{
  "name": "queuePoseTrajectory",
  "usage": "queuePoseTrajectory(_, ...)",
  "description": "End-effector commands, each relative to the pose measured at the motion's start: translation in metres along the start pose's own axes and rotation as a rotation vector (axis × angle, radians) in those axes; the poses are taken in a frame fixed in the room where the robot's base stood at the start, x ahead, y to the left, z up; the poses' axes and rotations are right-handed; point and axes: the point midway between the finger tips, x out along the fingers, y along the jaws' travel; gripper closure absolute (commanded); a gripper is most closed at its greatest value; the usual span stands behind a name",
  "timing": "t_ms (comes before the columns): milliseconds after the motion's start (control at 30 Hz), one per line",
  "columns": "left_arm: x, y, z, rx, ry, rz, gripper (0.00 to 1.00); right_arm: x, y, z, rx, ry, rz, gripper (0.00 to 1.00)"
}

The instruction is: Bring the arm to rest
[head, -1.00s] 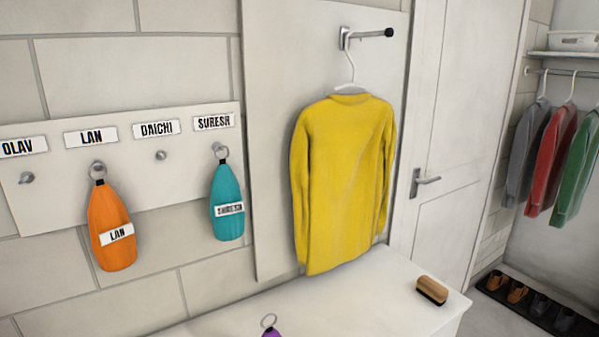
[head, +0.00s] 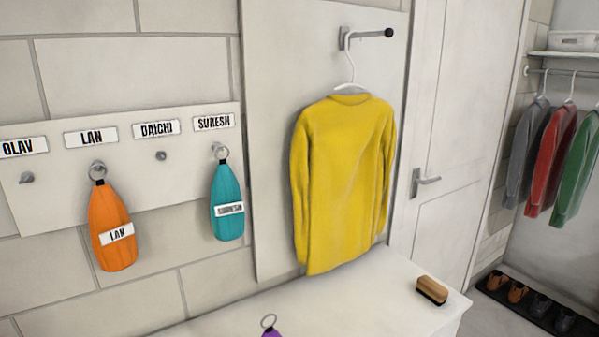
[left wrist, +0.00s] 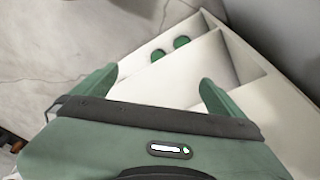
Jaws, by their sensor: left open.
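My left gripper (left wrist: 158,88) shows in the left wrist view, with its two green fingers apart and nothing between them. Beyond the fingers is a white piece of furniture (left wrist: 175,85) with open compartments, and two small green round things (left wrist: 170,48) lie in one of them. Neither of my arms shows in the head view. My right gripper is not in view.
A white bench (head: 350,295) carries a brush (head: 432,290) and part of a purple item (head: 271,332). Orange (head: 110,250) and teal (head: 227,185) tagged items hang on a name board (head: 60,215). A yellow sweater (head: 345,180) hangs beside a door (head: 455,120).

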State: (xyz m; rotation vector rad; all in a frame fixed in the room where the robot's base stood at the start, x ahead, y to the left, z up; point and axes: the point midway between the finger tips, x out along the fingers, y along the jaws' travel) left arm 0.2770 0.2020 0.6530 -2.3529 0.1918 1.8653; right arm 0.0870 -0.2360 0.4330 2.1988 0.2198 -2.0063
Motion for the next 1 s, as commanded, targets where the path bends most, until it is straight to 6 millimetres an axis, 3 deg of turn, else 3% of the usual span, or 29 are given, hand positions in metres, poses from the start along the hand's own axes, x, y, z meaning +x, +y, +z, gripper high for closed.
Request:
queuePoseTrajectory(33,0.025,0.001,0.016,0.002,-0.020,0.002,0.00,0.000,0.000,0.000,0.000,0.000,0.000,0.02)
queuePoseTrajectory(200,0.095,0.005,0.074,0.010,-0.061,0.007,0.00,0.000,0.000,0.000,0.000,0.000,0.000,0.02)
queuePoseTrajectory(400,0.149,0.008,0.156,0.020,-0.103,0.012,0.00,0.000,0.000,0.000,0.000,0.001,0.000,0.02)
queuePoseTrajectory(500,0.162,0.008,0.191,0.024,-0.118,0.013,0.00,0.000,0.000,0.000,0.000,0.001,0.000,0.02)
queuePoseTrajectory(633,0.169,0.008,0.223,0.028,-0.131,0.014,0.00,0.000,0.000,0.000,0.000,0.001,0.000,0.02)
queuePoseTrajectory(767,0.171,0.008,0.236,0.030,-0.136,0.014,0.00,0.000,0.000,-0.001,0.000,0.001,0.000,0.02)
queuePoseTrajectory(1000,0.171,0.008,0.237,0.031,-0.136,0.014,0.00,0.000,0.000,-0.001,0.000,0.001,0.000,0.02)
